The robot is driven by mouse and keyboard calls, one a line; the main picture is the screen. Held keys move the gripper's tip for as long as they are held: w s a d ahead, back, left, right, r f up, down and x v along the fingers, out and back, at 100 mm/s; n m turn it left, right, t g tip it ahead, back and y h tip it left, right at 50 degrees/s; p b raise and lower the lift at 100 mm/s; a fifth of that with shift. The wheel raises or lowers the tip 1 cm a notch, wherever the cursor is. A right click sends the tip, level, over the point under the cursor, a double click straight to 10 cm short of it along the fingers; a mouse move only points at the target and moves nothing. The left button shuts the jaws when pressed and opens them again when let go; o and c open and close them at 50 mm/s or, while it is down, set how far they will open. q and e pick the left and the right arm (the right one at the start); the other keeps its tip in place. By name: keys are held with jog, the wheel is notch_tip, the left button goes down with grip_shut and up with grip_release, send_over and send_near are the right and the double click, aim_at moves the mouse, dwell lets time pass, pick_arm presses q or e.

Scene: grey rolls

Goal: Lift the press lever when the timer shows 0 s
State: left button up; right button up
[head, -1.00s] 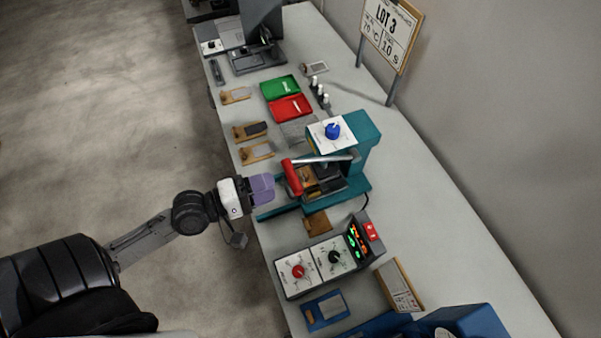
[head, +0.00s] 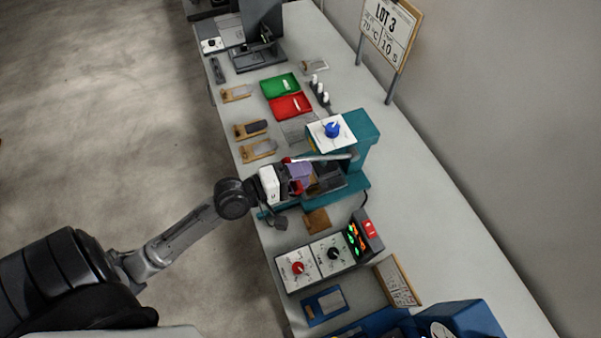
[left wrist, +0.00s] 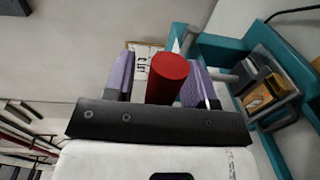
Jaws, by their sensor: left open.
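The teal press (head: 360,140) stands at the middle of the bench. Its lever (head: 325,157) is a metal bar with a red grip, which is mostly hidden behind my gripper in the head view. In the left wrist view the red grip (left wrist: 167,79) stands between the two purple fingers. My left gripper (head: 298,176) is open around the red grip, with a finger on each side; contact is not clear. The timer is on the control box with lit green and orange displays (head: 355,240), too small to read. My right gripper is not in view.
The control box has a red knob (head: 297,268) and a black knob (head: 333,253). A green tray (head: 279,86) and a red tray (head: 291,106) lie farther up the bench. A LOT 3 sign (head: 389,30) stands by the wall. A blue fixture (head: 324,305) lies near the front.

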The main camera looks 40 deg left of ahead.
pick_arm(q)
grip_shut()
dwell(0.3)
